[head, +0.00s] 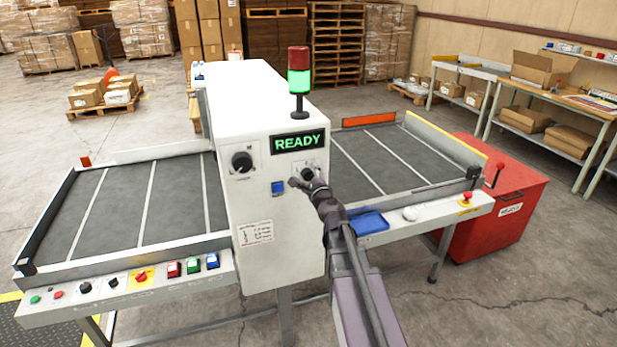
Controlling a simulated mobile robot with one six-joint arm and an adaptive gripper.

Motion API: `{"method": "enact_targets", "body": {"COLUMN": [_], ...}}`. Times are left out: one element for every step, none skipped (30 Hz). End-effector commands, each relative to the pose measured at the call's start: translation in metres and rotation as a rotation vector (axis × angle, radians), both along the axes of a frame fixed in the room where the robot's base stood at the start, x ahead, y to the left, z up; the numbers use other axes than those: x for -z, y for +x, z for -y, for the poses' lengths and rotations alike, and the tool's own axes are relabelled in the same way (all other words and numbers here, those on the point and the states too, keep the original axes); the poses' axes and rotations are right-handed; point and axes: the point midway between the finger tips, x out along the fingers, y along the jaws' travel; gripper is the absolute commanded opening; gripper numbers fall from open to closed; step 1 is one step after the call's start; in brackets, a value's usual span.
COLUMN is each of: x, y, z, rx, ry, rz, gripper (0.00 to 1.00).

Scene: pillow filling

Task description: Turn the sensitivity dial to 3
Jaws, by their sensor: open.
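A white metal-detector-like cabinet (225,110) stands over the conveyor, with a lit green READY display on its front. A black dial (242,161) sits on the left of its front panel; its pointer setting and markings are too small to read. A second dark dial (308,171) sits on the right, below the display, partly hidden by my gripper. My gripper (304,181) is open, with its fingers at this right dial; I cannot tell whether they touch it. Which dial is labelled sensitivity is not readable.
A blue button (278,187) lies just left of my gripper. A signal tower (299,85) stands on top, lit green. A red reject bin (495,225) stands at right.

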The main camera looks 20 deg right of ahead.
Motion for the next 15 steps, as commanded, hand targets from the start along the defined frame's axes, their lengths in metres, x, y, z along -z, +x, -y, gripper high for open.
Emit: {"method": "enact_targets", "body": {"x": [0.0,0.0,0.0,0.0,0.0,0.0,0.0,0.0,0.0,0.0,0.0,0.0,0.0,0.0,0.0], "y": [-0.001,-0.002,-0.004,-0.006,-0.008,-0.012,-0.015,-0.018,-0.022,-0.026,-0.03,-0.035,-0.039,-0.044,-0.049], "z": [0.0,0.0,0.0,0.0,0.0,0.0,0.0,0.0,0.0,0.0,0.0,0.0,0.0,0.0,0.0], "rx": [0.0,0.0,0.0,0.0,0.0,0.0,0.0,0.0,0.0,0.0,0.0,0.0,0.0,0.0,0.0], "ry": [0.0,0.0,0.0,0.0,0.0,0.0,0.0,0.0,0.0,0.0,0.0,0.0,0.0,0.0,0.0], "rz": [0.0,0.0,0.0,0.0,0.0,0.0,0.0,0.0,0.0,0.0,0.0,0.0,0.0,0.0,0.0], "gripper": [0.88,0.88,0.88,0.88,0.88,0.88,0.88,0.88,0.88,0.88,0.88,0.88,0.88,0.88,0.88]}}
